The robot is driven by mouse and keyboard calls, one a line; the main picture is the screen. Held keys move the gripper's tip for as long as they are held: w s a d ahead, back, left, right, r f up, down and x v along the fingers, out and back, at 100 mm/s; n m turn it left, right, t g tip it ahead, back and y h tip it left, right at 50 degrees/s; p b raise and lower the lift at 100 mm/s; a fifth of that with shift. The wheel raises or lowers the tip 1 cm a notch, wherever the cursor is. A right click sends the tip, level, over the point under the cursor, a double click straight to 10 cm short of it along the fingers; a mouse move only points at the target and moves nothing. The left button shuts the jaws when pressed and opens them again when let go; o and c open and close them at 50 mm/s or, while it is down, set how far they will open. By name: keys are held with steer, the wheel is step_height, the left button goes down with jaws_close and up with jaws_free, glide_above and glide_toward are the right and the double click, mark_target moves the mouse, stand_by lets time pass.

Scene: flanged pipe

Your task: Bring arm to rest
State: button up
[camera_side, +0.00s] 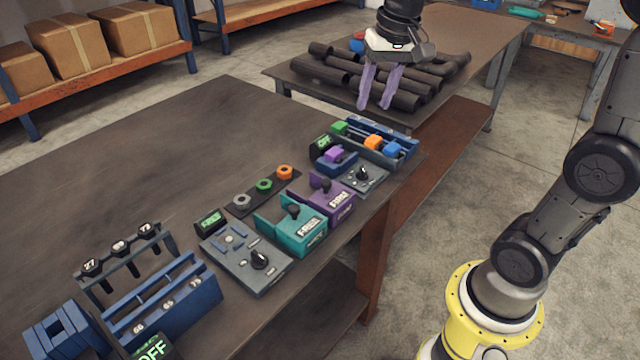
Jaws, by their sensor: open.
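My gripper (380,88) hangs at the top of the view with its two purple fingers pointing down. The fingers are apart and nothing shows between them. It appears in front of the pile of dark pipes (425,82) on the far table; whether it touches any pipe cannot be told, but it looks raised above the near table's far end. My arm's base is at the lower right, and part of the arm runs out of the picture at the top right.
The near table (130,150) holds a teal fixture (297,232), a purple fixture (328,198), a grey panel with a knob (245,262), coloured nuts (264,185), a blue rack (165,300) and a blue tray (375,140). Its left part is bare. Cardboard boxes (65,45) sit on a shelf.

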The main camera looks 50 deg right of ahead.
steer(key=s+a+f+n+t, duration=0.1)
steer(key=s+a+f+n, duration=0.1)
steer(key=s, duration=0.6)
steer(key=s+a+f+n+t, duration=0.2)
steer(key=s+a+n, duration=0.2)
steer(key=s, duration=0.4)
steer(key=shift+s+a+f+n, duration=0.2)
steer(key=shift+s+f+n, duration=0.15)
steer(key=shift+n, duration=0.25)
steer(key=shift+r, duration=0.1)
